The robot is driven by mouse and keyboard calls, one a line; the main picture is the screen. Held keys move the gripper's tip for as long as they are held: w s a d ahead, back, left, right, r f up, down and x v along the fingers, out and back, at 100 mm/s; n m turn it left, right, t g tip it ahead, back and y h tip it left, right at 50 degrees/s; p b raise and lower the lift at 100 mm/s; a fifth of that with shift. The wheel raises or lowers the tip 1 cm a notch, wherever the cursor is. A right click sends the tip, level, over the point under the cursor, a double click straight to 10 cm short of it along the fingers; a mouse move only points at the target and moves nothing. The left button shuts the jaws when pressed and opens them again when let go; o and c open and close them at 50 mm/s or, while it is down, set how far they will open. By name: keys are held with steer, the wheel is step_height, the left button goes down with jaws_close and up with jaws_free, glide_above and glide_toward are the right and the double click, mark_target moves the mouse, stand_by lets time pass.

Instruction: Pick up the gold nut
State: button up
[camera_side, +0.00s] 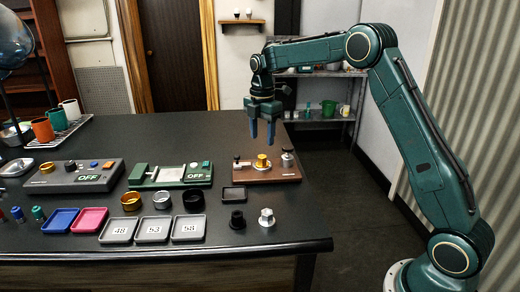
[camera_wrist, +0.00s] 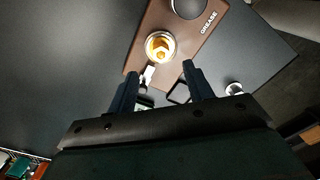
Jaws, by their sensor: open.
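The gold nut (camera_side: 262,161) sits on a silver round piece on the brown board (camera_side: 285,178) at the right of the counter. In the wrist view the gold nut (camera_wrist: 160,46) shows inside a pale ring, beyond my fingertips. My gripper (camera_side: 263,142) points down, open and empty, above the board. In the side view its fingertips are a little above the gold nut. In the wrist view my gripper (camera_wrist: 158,72) has its two blue fingers apart, with nothing between them.
A dark knob (camera_side: 239,163) and a silver-dark knob (camera_side: 288,158) flank the nut on the board. A small black tray (camera_side: 233,194), a black part (camera_side: 237,220) and a silver part (camera_side: 266,218) stand in front. The green OFF device (camera_side: 171,184) is to the left.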

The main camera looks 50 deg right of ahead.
mark_target(262, 156)
steer(key=shift+f, duration=0.85)
steer(key=shift+f, duration=2.65)
steer(key=c, duration=1.1)
steer(key=shift+r, duration=0.15)
step_height(262, 156, up, 20)
